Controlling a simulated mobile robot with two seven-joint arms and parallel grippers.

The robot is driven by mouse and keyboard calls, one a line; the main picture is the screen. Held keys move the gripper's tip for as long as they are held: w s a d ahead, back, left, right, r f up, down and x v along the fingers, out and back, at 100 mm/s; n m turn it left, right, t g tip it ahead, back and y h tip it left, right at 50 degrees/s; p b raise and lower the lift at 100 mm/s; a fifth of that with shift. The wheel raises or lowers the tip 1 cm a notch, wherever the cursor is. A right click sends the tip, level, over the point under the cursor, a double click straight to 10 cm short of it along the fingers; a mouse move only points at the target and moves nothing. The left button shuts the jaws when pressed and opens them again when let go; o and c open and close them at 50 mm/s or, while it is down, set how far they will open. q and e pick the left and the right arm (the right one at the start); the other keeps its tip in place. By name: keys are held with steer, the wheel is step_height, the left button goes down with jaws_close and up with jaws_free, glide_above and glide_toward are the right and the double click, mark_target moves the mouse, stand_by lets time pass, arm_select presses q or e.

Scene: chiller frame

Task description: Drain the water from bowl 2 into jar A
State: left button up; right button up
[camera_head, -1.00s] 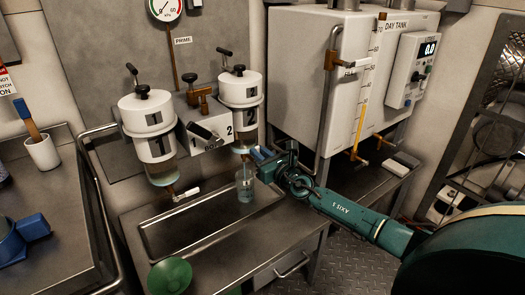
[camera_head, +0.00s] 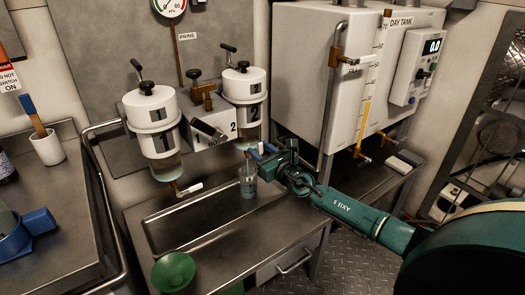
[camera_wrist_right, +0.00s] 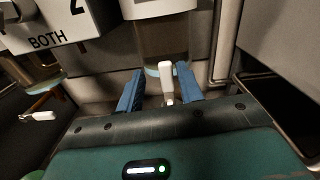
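Bowl 2 (camera_head: 246,112) is the right-hand clear bowl under a white canister marked 2, on the back wall. A clear jar (camera_head: 248,188) with bluish liquid in it stands below it at the tray's right end; I cannot read its label. My right gripper (camera_head: 262,152) is at the drain under bowl 2, just above and right of the jar. In the wrist view its blue fingers (camera_wrist_right: 159,90) are open on either side of a white drain lever (camera_wrist_right: 166,80), with gaps showing. The lever points towards the wrist camera. My left gripper is not in view.
Bowl 1 (camera_head: 166,167) hangs to the left with its own white lever (camera_head: 190,188). A green funnel-like bowl (camera_head: 174,271) sits at the bench's front. The day tank (camera_head: 345,80) and its pipe (camera_head: 330,110) stand close right of the gripper. The tray's (camera_head: 150,237) middle is clear.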

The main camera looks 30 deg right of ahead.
steer(key=shift+d, duration=0.1)
steer(key=shift+s, duration=0.55)
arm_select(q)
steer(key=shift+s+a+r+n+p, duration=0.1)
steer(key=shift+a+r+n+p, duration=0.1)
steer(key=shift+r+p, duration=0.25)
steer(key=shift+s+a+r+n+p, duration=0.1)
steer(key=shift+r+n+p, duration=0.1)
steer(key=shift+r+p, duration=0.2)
arm_select(e)
steer(key=s+d, duration=0.1)
steer(key=s, duration=1.1)
